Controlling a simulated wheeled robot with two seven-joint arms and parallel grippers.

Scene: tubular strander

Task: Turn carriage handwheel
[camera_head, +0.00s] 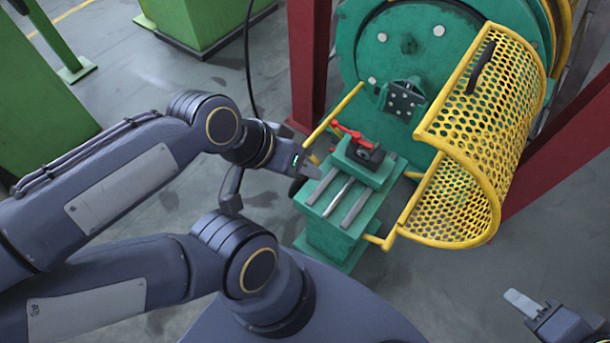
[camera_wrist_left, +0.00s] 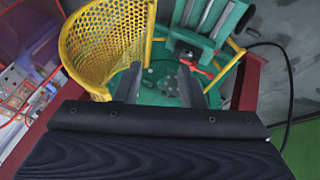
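The green carriage (camera_head: 326,228) with two pale rails stands in front of the big green disc, and shows at the top of the left wrist view (camera_wrist_left: 212,22). A dark rounded part (camera_head: 297,187) at its left side may be the handwheel; my gripper partly hides it. A red lever (camera_head: 350,134) sits on a dark block on top of the carriage. My left gripper (camera_head: 306,163) is at the carriage's left side. In the left wrist view its two fingers (camera_wrist_left: 160,82) are apart with nothing between them. My right gripper (camera_head: 524,303) is at the lower right, only partly shown, away from the carriage.
A yellow perforated guard (camera_head: 478,135) with a black handle stands open right of the carriage. Yellow bars (camera_head: 334,114) run beside it. Red posts (camera_head: 309,60) flank the green disc (camera_head: 372,48). Grey floor is open in front and to the right.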

